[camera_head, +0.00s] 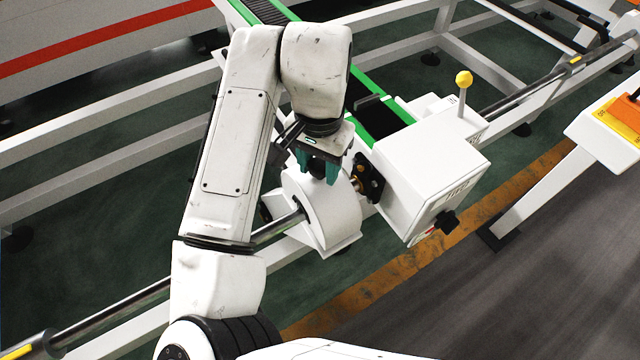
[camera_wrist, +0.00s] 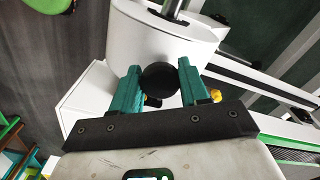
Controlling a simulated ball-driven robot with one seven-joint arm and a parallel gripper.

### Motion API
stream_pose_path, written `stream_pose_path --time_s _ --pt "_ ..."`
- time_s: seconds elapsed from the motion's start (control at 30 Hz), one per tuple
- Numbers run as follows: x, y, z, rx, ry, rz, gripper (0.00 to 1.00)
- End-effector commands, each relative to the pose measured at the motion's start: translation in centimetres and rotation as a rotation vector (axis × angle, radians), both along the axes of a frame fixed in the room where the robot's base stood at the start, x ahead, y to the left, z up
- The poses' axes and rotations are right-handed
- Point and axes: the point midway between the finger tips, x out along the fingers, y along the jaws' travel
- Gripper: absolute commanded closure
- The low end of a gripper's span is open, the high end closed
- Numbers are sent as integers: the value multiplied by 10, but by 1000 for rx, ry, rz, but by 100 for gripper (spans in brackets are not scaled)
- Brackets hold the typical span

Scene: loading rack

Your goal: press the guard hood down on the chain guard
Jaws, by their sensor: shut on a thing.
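The white, round-topped guard hood (camera_head: 322,205) is at the middle of the head view, on the chain guard around the metal shaft. It also shows at the top of the wrist view (camera_wrist: 135,38). I cannot tell the seam between hood and chain guard, or whether the hood is fully down. My gripper (camera_head: 322,168) is above the hood with its teal fingers pointing down. In the wrist view, my gripper (camera_wrist: 160,84) is shut on the hood's round black knob (camera_wrist: 158,78), one finger on each side.
A white box (camera_head: 425,180) with a black knob and a yellow-topped lever (camera_head: 463,80) stands close right of the hood. The metal shaft (camera_head: 110,310) runs out left. A green-edged conveyor (camera_head: 375,118) lies behind. White rails frame the area.

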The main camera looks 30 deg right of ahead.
Motion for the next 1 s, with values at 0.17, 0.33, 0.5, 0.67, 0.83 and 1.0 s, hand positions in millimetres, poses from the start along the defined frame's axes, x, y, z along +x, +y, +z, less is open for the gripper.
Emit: stream_pose_path --time_s 0.17,0.33,0.5,0.67,0.83,1.0 --pt "0 0 -2 -1 0 0 100" --pt "0 0 -5 -1 0 0 100" --pt "0 -1 -7 -1 0 1 100" --pt "0 0 -8 -1 0 0 100" --pt "0 0 -8 -1 0 0 100" --pt "0 -1 -8 -1 0 0 100"
